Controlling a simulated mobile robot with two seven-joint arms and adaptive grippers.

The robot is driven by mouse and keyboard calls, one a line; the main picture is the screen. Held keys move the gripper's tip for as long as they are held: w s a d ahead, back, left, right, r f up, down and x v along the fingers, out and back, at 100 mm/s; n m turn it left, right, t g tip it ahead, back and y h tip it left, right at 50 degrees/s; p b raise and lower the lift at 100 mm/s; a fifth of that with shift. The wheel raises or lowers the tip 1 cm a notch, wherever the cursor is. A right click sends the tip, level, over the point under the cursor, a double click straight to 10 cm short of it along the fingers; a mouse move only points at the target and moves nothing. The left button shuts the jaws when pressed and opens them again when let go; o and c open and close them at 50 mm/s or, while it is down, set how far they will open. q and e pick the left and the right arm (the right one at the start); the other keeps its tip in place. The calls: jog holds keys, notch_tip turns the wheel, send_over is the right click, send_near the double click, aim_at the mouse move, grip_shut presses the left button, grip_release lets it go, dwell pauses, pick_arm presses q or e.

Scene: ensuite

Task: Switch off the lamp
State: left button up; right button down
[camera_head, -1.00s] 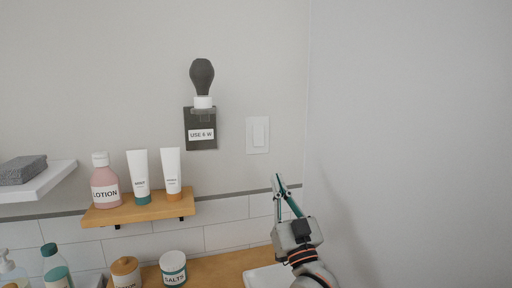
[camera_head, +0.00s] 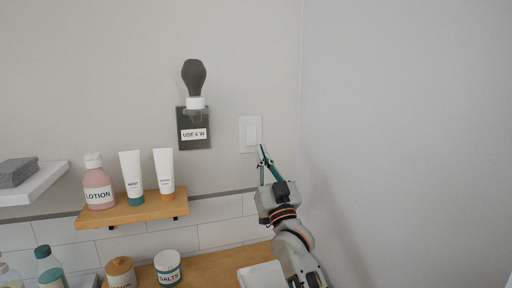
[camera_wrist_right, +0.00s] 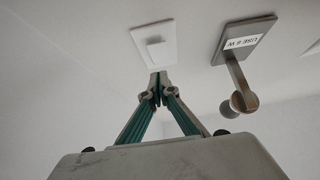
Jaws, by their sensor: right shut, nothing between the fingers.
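The wall lamp has a dark grey bulb (camera_head: 194,78) in a white socket on a dark plate (camera_head: 194,142) labelled "USE 6 W". The bulb shows no glow. It also shows in the right wrist view (camera_wrist_right: 241,98). A white wall switch (camera_head: 243,144) with a raised rocker is right of the lamp; in the right wrist view the switch plate (camera_wrist_right: 142,34) is just beyond my fingertips. My right gripper (camera_head: 262,149) is shut and empty, its tips at the switch's lower right edge in the head view. I cannot tell whether they touch it. My left gripper is out of view.
A wooden shelf (camera_head: 110,220) left of the switch holds a pink lotion bottle (camera_head: 98,186) and two white tubes (camera_head: 132,172). Below is a wooden counter (camera_head: 215,266) with a salts jar (camera_head: 168,268) and other containers. A bare side wall (camera_head: 400,120) stands to the right.

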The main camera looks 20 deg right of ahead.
aim_at(252, 137)
jog(key=shift+w+a+r, duration=0.1)
jog(key=shift+w, duration=2.45)
